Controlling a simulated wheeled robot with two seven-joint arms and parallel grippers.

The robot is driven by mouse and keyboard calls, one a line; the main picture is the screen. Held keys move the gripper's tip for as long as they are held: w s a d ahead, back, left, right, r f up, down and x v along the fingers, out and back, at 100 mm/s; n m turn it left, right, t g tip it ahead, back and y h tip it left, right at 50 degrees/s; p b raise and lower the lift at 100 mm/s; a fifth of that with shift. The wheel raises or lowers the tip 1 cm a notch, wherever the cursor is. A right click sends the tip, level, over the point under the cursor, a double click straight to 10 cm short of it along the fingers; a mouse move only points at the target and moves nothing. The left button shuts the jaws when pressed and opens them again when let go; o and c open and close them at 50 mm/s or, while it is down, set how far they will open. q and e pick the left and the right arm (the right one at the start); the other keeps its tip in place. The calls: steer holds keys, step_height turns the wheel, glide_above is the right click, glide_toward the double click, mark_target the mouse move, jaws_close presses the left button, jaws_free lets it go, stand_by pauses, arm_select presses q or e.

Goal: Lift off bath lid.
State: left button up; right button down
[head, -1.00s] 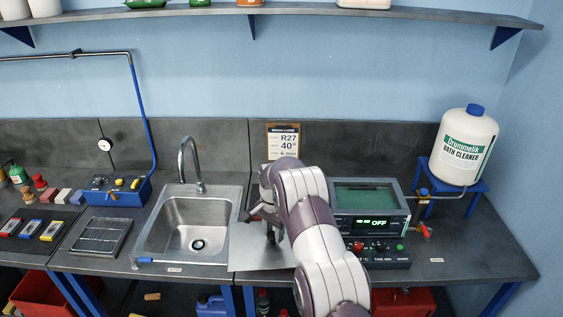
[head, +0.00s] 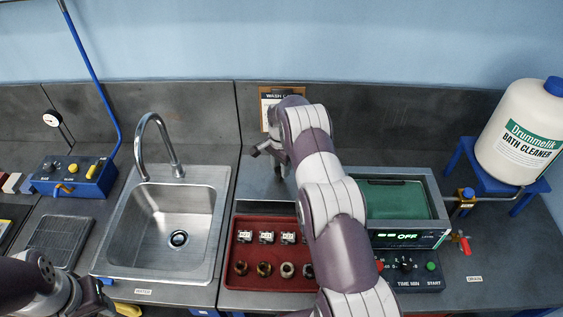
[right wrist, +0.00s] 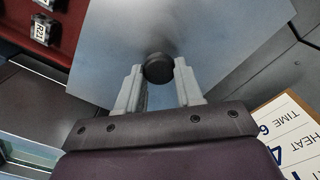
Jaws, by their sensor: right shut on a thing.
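The lid is a flat grey metal sheet (head: 262,184) at the back, between the sink and the bath, partly hidden by my right arm. In the right wrist view the lid (right wrist: 215,30) has a round black knob (right wrist: 158,68). My right gripper (head: 268,152) is shut on this knob, a finger on each side. The bath (head: 395,200) stands right of my arm, its top uncovered and green inside, its display reading OFF. Part of my left gripper (head: 88,296) shows at the lower left; its fingertips are unclear.
A red tray (head: 238,283) with several labelled blocks and metal rings lies in front of the lid. The sink (head: 205,205) with its tap is to the left. A bath cleaner bottle (head: 525,130) stands on a blue stand at the right. A card (head: 268,112) leans at the back.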

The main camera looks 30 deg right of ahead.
mark_target(281, 179)
steer(key=shift+w+d+f, duration=0.15)
steer(key=shift+w+f, duration=0.15)
steer(key=shift+f, duration=0.45)
steer(key=shift+f+b, duration=0.4)
steer(key=shift+f, duration=0.1)
step_height(281, 179, down, 4)
steer(key=b, duration=0.2)
steer(key=shift+s+f+b, duration=0.1)
steer(key=shift+f+b, duration=0.05)
steer(key=shift+b, duration=0.2)
steer(key=shift+f, duration=0.1)
arm_select(q)
steer(key=f, duration=0.4)
steer(key=shift+w, duration=0.25)
steer(key=shift+s, duration=0.1)
arm_select(e)
steer(key=shift+r, duration=0.2)
steer(key=shift+f+b, duration=0.15)
steer(key=shift+b, duration=0.2)
arm_select(q)
steer(key=shift+f, duration=0.35)
